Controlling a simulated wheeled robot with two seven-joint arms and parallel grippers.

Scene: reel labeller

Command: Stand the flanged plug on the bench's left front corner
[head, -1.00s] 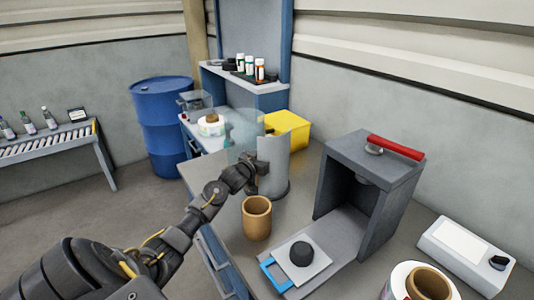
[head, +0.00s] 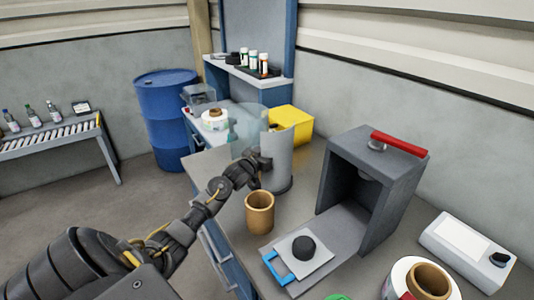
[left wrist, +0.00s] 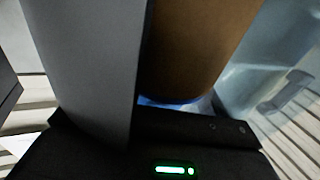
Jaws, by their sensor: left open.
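I cannot tell for certain which thing is the flanged plug. A short black round piece (head: 304,246) sits on a white square plate at the foot of the grey press, and it may be the plug. My left gripper (head: 262,166) is open beside the grey upright cylinder (head: 280,160), above and behind the brown hollow cylinder (head: 259,213). In the left wrist view, a brown curved surface (left wrist: 195,45) is close, beside a grey panel. The bench (head: 232,225) runs from the middle to the right. My right gripper is out of view.
The grey press (head: 372,190) with a red handle (head: 399,146) stands on the bench. A yellow bin (head: 292,124) is behind, and a white box (head: 468,247) and reel (head: 398,285) stand at right.

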